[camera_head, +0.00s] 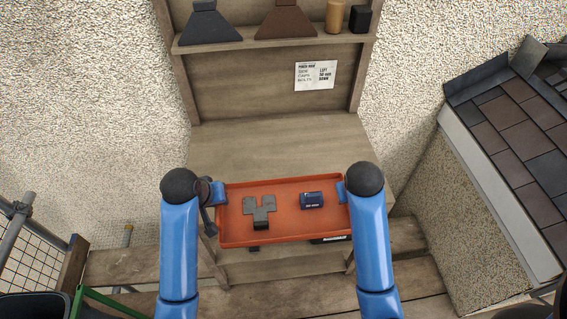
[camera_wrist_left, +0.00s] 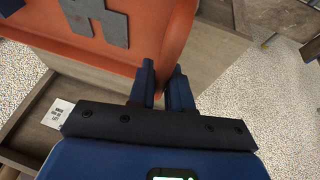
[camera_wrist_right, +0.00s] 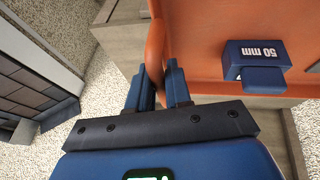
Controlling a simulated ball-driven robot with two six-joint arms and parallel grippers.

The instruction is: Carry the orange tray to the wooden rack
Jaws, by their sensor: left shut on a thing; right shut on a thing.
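The orange tray (camera_head: 283,187) is held level between my two arms in the head view, in front of the wooden rack (camera_head: 280,145). My left gripper (camera_wrist_left: 165,85) is shut on the tray's left wall. My right gripper (camera_wrist_right: 160,85) is shut on the tray's right wall. In the head view the tray overlaps the near part of the rack's work surface; I cannot tell whether it touches it.
The rack's upper shelf (camera_head: 270,40) holds two dark fan-shaped pieces, a tan cylinder (camera_head: 335,16) and a black block (camera_head: 360,18). A printed note (camera_head: 315,75) is on its back panel. The work surface behind the tray is bare. A tiled roof (camera_head: 520,110) stands at right, scaffold tubes (camera_head: 18,225) at left.

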